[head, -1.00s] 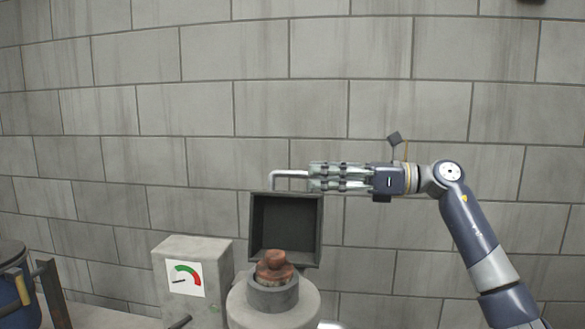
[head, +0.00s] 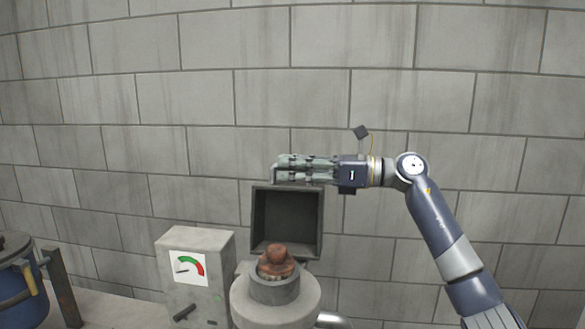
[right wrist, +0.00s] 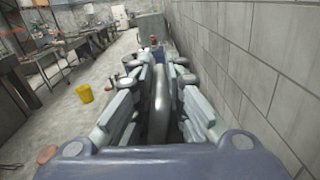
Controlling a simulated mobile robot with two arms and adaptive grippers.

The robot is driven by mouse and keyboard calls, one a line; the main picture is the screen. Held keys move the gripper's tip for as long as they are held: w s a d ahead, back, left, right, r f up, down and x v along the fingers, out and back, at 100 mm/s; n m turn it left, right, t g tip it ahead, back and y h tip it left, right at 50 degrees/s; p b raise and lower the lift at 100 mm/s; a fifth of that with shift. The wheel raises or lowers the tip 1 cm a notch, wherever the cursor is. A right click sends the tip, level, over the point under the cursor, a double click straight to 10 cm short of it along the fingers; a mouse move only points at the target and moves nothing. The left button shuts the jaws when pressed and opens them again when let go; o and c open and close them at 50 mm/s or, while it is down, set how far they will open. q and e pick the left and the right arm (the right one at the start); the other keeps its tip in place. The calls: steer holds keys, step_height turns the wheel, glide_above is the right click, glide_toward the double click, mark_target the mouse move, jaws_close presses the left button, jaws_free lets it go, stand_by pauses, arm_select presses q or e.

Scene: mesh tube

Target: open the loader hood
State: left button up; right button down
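The loader hood (head: 287,222) is a dark square box standing up and open toward me, in the middle of the head view. Its grey bar handle runs along its top edge and shows between my fingers in the right wrist view (right wrist: 161,95). My right gripper (head: 280,168) is just above the hood, with its fingers on both sides of the handle. The fingers look apart, with gaps beside the bar. Below the hood is the round grey loader body (head: 275,312), with a reddish-brown lump (head: 277,260) in its mouth. My left gripper is out of view.
A grey box with a red-green gauge (head: 188,268) stands left of the loader. A blue drum (head: 15,285) is at the far left. A block wall (head: 450,110) rises behind everything. A yellow bucket (right wrist: 85,93) stands on the floor in the right wrist view.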

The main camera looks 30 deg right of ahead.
mark_target(291, 186)
steer(key=shift+s+a+r+n+b, duration=0.4)
steer(key=shift+s+a+n+b, duration=0.2)
steer(key=shift+s+b, duration=0.15)
steer(key=shift+s+a+r+n+b, duration=0.35)
steer(key=shift+s+a+n+b, duration=0.1)
steer(key=shift+s+n+b, duration=0.2)
steer(key=shift+r, duration=0.1)
steer(key=c, duration=1.8)
jaws_free()
steer(key=shift+o, duration=1)
steer(key=shift+d+r, duration=0.1)
